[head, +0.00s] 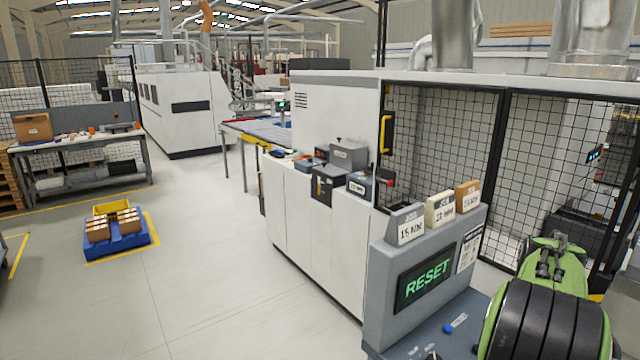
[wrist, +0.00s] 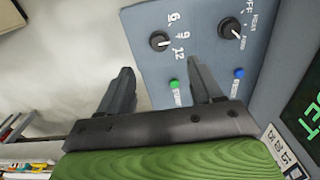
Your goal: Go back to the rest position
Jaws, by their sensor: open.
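My gripper (wrist: 160,68) is open in the wrist view, its two dark fingers apart with nothing between them. It is over a grey-blue control panel (wrist: 210,25); I cannot tell how far above. The panel bears two black knobs, a green button (wrist: 174,84) and a blue button (wrist: 239,73). My green and black arm fills the lower right of the head view. There the panel (head: 473,327) shows partly, with its blue button (head: 448,329), below a display reading RESET (head: 425,280). The display's edge also shows in the wrist view (wrist: 305,105).
Three labelled blocks (head: 439,211) stand on the display housing. Behind are a white cabinet (head: 310,225) with grey boxes and a mesh fence (head: 435,150). At left are a workbench (head: 80,148) and a blue pallet (head: 118,240) with cartons. The floor (head: 205,270) between is clear.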

